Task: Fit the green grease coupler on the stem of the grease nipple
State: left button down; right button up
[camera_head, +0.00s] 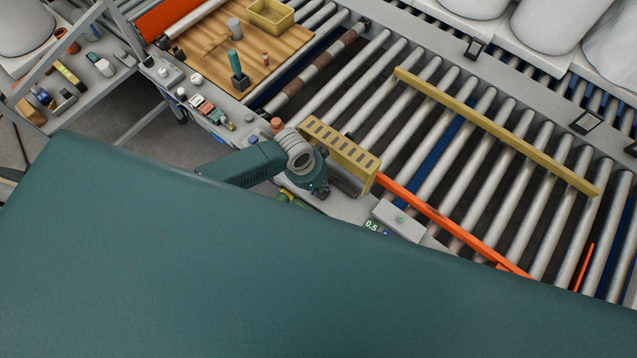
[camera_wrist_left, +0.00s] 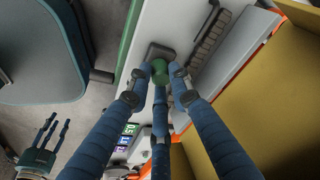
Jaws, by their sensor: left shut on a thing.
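The green grease coupler (camera_wrist_left: 160,72) is a short green cylinder in the left wrist view. The three blue fingers of my left gripper (camera_wrist_left: 160,82) are closed around it. In the head view my left gripper (camera_head: 318,187) is at the near edge of the conveyor, beside a yellow slotted block; its fingers and the coupler are mostly hidden there. A dark grey fitting shows just beyond the coupler in the wrist view. I cannot make out the nipple's stem, nor whether the coupler touches it. My right gripper (camera_wrist_left: 44,135) shows at lower left, fingers apart and empty.
The yellow slotted block (camera_head: 338,146) and an orange rail (camera_head: 450,222) lie close to my left gripper. A grey box (camera_head: 399,221) stands on the ledge to its right. The roller conveyor (camera_head: 480,150) lies beyond. A wooden board (camera_head: 215,55) holds small items at upper left.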

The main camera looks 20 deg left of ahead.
pick_arm(q)
jog(key=shift+f, duration=0.15)
jog(key=c, duration=1.5)
grip_release()
jog(key=v, duration=1.2)
